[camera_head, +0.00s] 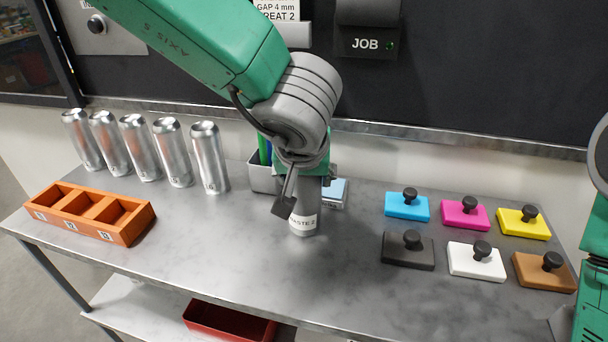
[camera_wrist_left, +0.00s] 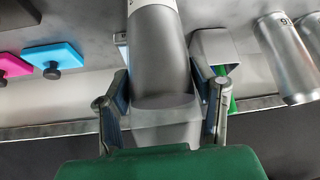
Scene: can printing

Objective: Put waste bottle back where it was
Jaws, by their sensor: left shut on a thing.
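The waste bottle (camera_head: 304,221) is a grey cylinder with a white label reading "WASTE 2", near the middle of the table (camera_head: 230,265). It stands about upright; I cannot tell whether its base touches the tabletop. My left gripper (camera_head: 307,186) comes down over it from above and is shut on it, hiding its upper part. In the left wrist view the bottle (camera_wrist_left: 160,55) lies between the two fingers, one on each side. My right gripper is out of view; only part of my right arm shows at the right edge.
Several silver cans (camera_head: 209,158) stand in a row at the back left, behind an orange compartment tray (camera_head: 128,232). A grey holder (camera_head: 262,178) and a light blue pad (camera_head: 335,190) are close behind the bottle. Several coloured knobbed blocks (camera_head: 407,208) fill the right. The front middle is clear.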

